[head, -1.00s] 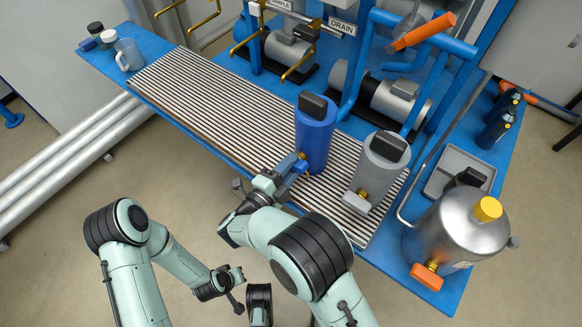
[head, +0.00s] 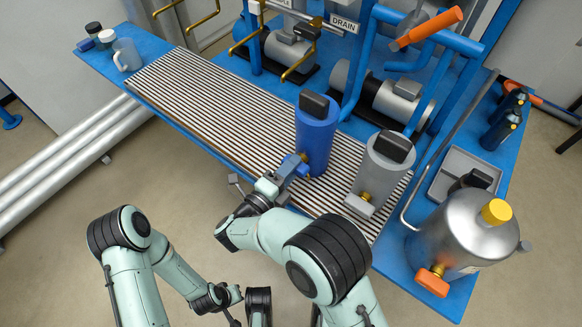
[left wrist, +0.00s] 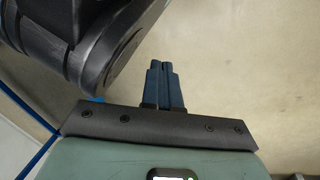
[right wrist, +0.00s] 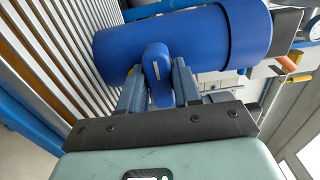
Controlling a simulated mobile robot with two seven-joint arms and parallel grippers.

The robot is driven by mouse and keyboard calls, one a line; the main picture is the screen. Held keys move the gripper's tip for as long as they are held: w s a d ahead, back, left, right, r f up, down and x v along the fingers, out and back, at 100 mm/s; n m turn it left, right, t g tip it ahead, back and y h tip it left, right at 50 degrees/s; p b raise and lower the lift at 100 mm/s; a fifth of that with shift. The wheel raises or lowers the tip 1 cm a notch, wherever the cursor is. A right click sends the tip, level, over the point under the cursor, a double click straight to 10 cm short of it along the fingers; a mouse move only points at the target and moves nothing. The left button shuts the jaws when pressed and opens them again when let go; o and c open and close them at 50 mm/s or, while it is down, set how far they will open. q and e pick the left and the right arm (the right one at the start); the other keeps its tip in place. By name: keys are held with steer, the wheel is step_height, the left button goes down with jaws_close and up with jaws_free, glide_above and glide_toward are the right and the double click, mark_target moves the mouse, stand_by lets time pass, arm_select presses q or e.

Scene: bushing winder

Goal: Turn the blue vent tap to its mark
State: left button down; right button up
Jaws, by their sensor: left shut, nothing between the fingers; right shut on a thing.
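The blue canister (head: 316,138) stands upright on the slatted deck, with a black block on top. The blue vent tap (right wrist: 157,70) sticks out low on its near side and has a short pale line on its handle. My right gripper (head: 292,173) is shut on the tap handle; in the right wrist view its fingers (right wrist: 158,88) lie on either side of it. I cannot make out the mark on the canister. My left gripper (head: 232,296) is low, away from the bench; the left wrist view shows its fingers (left wrist: 166,84) together and empty.
A grey canister (head: 384,160) with a brass tap stands close to the right of the blue one. A steel tank (head: 455,243) with a yellow cap and orange knob is further right. Pipes and pumps stand behind. The deck to the left (head: 200,95) is clear.

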steer(key=shift+w+r, duration=0.1)
steer(key=o, duration=1)
steer(key=shift+c, duration=0.2)
arm_select(q)
steer(key=shift+t, duration=0.7)
steer(key=w+r, duration=0.1)
steer(key=w+r+p, duration=0.2)
steer(key=w, duration=0.1)
steer(key=shift+d+r, duration=0.3)
steer(key=shift+r, duration=0.05)
arm_select(e)
steer(key=v, duration=1.3)
steer(key=shift+a, duration=0.15)
